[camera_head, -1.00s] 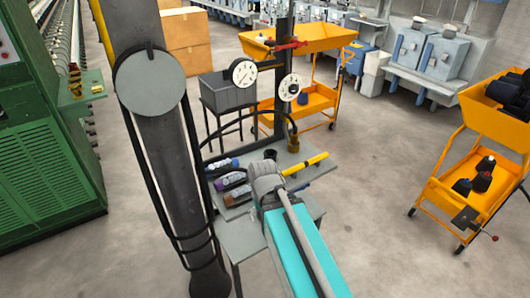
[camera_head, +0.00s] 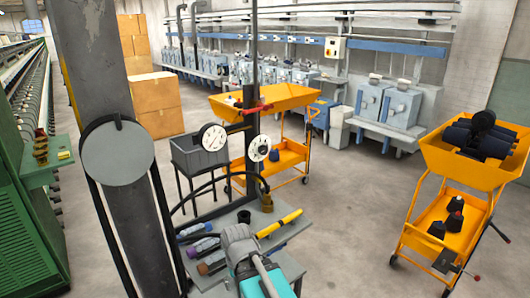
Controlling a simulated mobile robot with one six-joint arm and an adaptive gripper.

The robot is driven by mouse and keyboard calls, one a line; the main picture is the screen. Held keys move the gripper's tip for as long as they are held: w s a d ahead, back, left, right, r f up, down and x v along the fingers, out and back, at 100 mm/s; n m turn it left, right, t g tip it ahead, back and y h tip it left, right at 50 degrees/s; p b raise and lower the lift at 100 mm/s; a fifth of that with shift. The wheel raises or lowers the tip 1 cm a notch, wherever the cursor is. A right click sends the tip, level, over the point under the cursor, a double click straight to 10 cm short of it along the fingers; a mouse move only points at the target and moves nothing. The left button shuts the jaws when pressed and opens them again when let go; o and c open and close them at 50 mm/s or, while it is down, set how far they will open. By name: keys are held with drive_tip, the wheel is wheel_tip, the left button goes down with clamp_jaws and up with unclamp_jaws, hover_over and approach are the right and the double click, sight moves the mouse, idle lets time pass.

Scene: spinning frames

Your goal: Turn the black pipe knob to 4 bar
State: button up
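A black vertical pipe (camera_head: 251,70) stands behind the small grey work table. Two round white dials sit side by side at it. The left dial (camera_head: 212,138) has a dark pointer. The right dial (camera_head: 259,148) has a dark centre that looks like a knob. Their markings are too small to read. A red lever (camera_head: 252,108) crosses the pipe above them. The grey end of my arm (camera_head: 238,240) is over the table, below and apart from the dials. My gripper's fingers cannot be made out there, and nothing held is visible.
The grey table (camera_head: 292,236) holds a yellow tube (camera_head: 280,223) and several bobbins. A thick grey column (camera_head: 115,190) with a round disc stands close on the left. Orange carts stand behind the dials and at the right (camera_head: 470,165). Floor between them is clear.

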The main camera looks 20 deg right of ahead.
drive_tip(key=w+d+r+n+t+y+p, duration=0.1)
drive_tip(key=w+r+n+t+y, duration=0.3)
drive_tip(key=w, duration=0.7)
drive_tip(key=m+t+y+p, duration=0.1)
drive_tip(key=m+t+p, duration=0.15)
drive_tip(key=t, duration=1.05)
approach(265, 150)
drive_tip(key=s, duration=0.3)
drive_tip(key=shift+s+d+f, duration=0.1)
drive_tip(key=shift+d+f, duration=0.05)
drive_tip(key=shift+d, duration=0.25)
drive_tip(key=x, duration=1.4)
